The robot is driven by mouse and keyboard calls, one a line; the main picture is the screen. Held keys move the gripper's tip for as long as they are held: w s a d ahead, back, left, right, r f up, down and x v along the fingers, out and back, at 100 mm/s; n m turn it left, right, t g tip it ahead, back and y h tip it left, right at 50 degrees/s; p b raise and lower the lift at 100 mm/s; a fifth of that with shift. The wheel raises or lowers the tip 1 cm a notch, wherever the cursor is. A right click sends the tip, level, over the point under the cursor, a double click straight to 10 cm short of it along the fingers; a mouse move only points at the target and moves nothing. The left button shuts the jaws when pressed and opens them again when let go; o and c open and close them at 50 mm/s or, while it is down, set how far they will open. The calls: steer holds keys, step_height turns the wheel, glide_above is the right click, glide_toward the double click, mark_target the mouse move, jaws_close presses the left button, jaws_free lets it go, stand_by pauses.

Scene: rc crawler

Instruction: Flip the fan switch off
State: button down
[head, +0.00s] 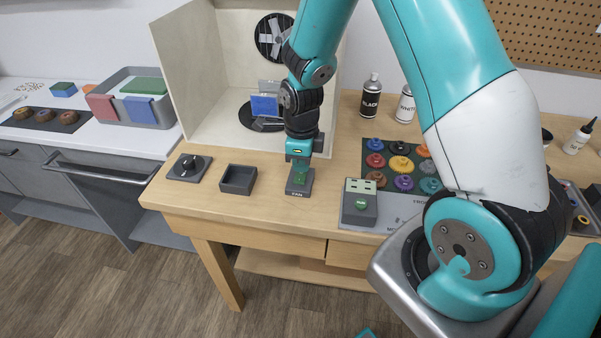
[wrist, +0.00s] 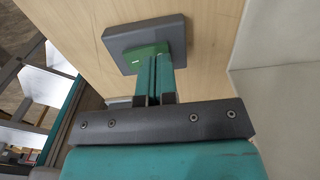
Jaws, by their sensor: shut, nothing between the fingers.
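The fan switch (head: 298,190) is a dark grey block marked FAN near the front edge of the wooden bench. In the wrist view its grey base (wrist: 117,38) carries a green rocker (wrist: 146,53). My gripper (head: 301,172) points down right over the switch. In the wrist view my gripper's teal fingers (wrist: 158,62) are together with nothing between them. Their tips are at the green rocker and seem to touch it, and they hide part of it. I cannot tell which way the rocker is tilted.
A dark knob box (head: 189,167) and an open dark tray (head: 238,179) stand left of the switch. A pale booth with a round fan (head: 273,37) stands behind.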

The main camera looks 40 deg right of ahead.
steer(key=shift+r+p, duration=2.35)
steer(key=shift+r, duration=0.8)
steer(key=s+a+r+n+y+b, duration=0.1)
steer(key=s+a+r+n, duration=0.3)
steer(key=a+r+n, duration=0.3)
steer(key=s+a+r+n+y, duration=0.2)
steer(key=s+a+r+n, duration=0.15)
steer(key=r+n, duration=0.45)
steer(key=s+a+r+n, duration=0.2)
steer(key=s+n, duration=0.4)
steer(key=n, duration=0.3)
steer(key=s+a+r+n+y+b, duration=0.1)
steer(key=s+a+n, duration=0.3)
steer(key=n, duration=0.6)
steer(key=shift+s+r, duration=0.75)
steer(key=shift+s, duration=0.4)
